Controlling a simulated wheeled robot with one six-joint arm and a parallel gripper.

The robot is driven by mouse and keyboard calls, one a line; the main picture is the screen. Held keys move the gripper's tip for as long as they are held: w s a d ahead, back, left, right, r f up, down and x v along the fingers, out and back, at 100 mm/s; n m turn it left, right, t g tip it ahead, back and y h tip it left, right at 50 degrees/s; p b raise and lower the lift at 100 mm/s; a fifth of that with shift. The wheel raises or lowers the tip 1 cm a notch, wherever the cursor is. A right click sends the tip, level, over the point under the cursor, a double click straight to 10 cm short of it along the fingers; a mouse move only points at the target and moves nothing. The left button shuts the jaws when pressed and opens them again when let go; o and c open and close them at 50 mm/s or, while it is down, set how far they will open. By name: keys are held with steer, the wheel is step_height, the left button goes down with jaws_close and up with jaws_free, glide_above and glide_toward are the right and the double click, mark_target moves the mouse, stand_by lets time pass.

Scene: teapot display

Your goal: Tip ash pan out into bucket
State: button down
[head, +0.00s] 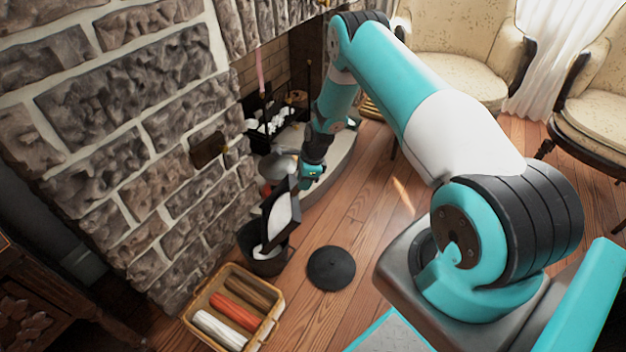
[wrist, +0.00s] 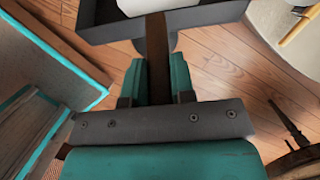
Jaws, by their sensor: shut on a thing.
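The ash pan (head: 295,231) is a dark rectangular tray with pale ash (head: 279,214) inside. In the head view it is steeply tilted, its low end over the dark bucket (head: 264,266) beside the stone wall. Something pale shows at the bucket's mouth; I cannot tell whether it is ash inside or falling. My gripper (head: 297,183) is above the pan's upper end. In the wrist view my gripper (wrist: 156,86) is shut on the pan's narrow brown handle (wrist: 157,45). The pan's dark wall (wrist: 212,17) and white ash show at the top there.
A round black lid (head: 331,268) lies on the wooden floor right of the bucket. A wicker basket (head: 188,313) with rolled items stands in front. The fireplace hearth (head: 338,165) is behind, with armchairs (head: 455,48) at the back right. Open floor lies right of the hearth.

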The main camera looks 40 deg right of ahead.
steer(key=w+a+r+g+h, duration=0.1)
steer(key=w+a+r+h, duration=0.1)
steer(key=a, duration=0.4)
steer(key=shift+w+a+r+g+h+b, duration=0.15)
steer(key=shift+w+r+g+h+b, duration=0.2)
steer(key=shift+w, duration=0.55)
stand_by(2.0)
